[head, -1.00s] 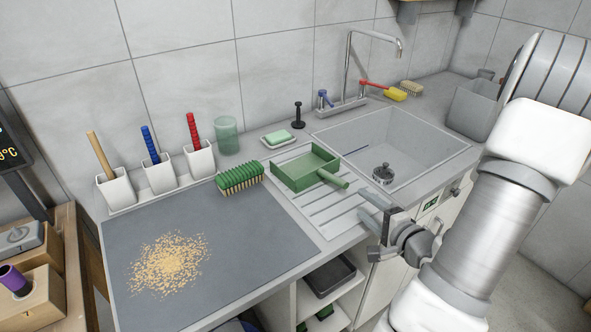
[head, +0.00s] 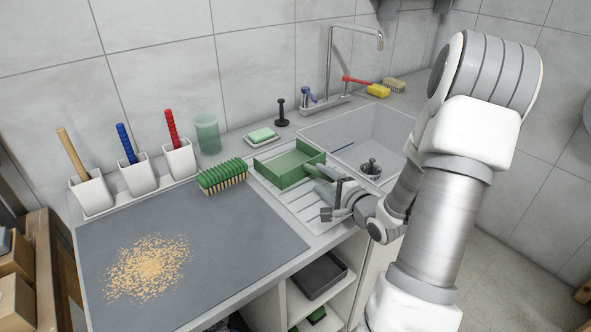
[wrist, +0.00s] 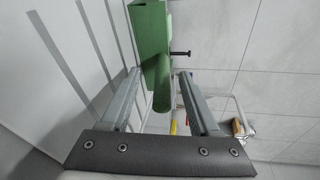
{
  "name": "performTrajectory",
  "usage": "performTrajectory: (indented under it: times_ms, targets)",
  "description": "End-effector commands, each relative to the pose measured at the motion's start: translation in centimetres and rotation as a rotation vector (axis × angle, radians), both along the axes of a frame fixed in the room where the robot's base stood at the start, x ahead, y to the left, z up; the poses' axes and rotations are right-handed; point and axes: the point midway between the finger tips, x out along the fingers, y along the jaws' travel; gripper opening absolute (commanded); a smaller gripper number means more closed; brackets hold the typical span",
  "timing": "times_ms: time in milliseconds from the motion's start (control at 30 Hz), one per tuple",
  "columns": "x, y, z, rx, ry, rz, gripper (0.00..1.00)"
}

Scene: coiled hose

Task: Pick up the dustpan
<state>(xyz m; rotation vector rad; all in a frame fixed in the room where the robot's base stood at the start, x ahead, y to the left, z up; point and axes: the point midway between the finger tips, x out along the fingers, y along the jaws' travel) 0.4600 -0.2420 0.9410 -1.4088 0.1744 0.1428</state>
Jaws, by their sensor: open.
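The green dustpan (head: 283,167) lies on the ribbed draining board (head: 284,208) beside the sink, its short handle pointing right toward me. My gripper (head: 318,183) is at the handle end in the head view and partly hides it. In the wrist view the dustpan (wrist: 150,28) is at the top, and its round handle (wrist: 161,88) reaches down between the two fingers of my gripper (wrist: 157,78). The fingers are open, one on each side of the handle, with a gap visible on both sides.
A green brush (head: 222,177) lies left of the dustpan. A soap dish (head: 262,138) and a black plunger-like item (head: 281,113) stand behind it. The sink (head: 385,135) is at right. Crumbs (head: 148,268) cover part of the grey mat (head: 225,262).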

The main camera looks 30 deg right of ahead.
Motion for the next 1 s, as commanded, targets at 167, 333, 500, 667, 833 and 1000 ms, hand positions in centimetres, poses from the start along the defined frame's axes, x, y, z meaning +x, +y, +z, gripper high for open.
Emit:
performTrajectory:
  times_ms: [167,333,500,667,833,1000]
  targets:
    - [1.6,-0.1,-0.3,-0.001,0.0,0.002,0.62]
    - [4.1,-0.4,-0.6,-0.001,-0.001,0.001,0.62]
    - [5.3,-0.4,-0.8,0.0,0.0,-0.001,0.62]
    - [5.4,-0.5,-0.8,0.0,0.0,-0.001,0.62]
    - [5.3,-0.4,-0.8,0.0,0.0,-0.001,0.4]
    - [5.3,-0.4,-0.8,0.0,0.0,-0.001,0.1]
